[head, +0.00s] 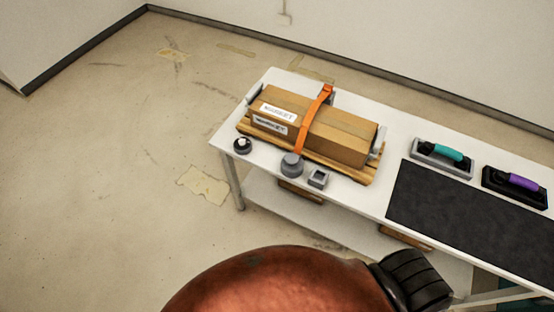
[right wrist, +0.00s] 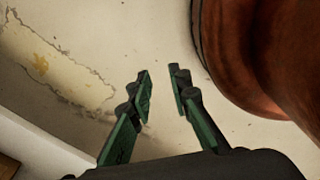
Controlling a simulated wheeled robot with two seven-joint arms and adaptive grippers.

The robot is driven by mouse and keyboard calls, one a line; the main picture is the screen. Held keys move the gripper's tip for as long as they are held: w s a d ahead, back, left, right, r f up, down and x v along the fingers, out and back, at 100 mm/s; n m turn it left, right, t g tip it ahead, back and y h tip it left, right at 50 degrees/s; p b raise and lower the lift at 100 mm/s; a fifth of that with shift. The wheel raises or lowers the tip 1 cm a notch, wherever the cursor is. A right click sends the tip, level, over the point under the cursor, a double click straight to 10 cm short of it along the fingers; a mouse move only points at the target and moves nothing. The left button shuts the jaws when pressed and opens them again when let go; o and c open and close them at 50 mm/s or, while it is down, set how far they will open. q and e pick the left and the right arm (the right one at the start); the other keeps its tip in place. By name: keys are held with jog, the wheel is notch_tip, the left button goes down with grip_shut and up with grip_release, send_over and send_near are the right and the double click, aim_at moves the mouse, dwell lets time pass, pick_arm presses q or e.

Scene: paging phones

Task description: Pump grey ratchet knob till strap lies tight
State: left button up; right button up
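The grey ratchet knob (head: 292,164) stands at the front edge of the white table, at the lower end of the orange strap (head: 312,122). The strap runs across the top of a cardboard box (head: 345,132) that lies on a wooden pallet (head: 350,173). From this distance I cannot tell how tight the strap lies. My right gripper (right wrist: 161,76) shows only in the right wrist view; its green fingers are apart with nothing between them, over the floor and away from the knob. My left gripper is not in view.
A small dark round knob (head: 242,145) and a grey square block (head: 318,178) flank the ratchet knob on the white table (head: 228,133). A black mat (head: 460,215), a teal-handled tool (head: 443,155) and a purple-handled tool (head: 516,185) lie to the right. A lower shelf (head: 275,200) runs beneath.

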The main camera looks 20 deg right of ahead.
grip_shut()
dwell(1.2)
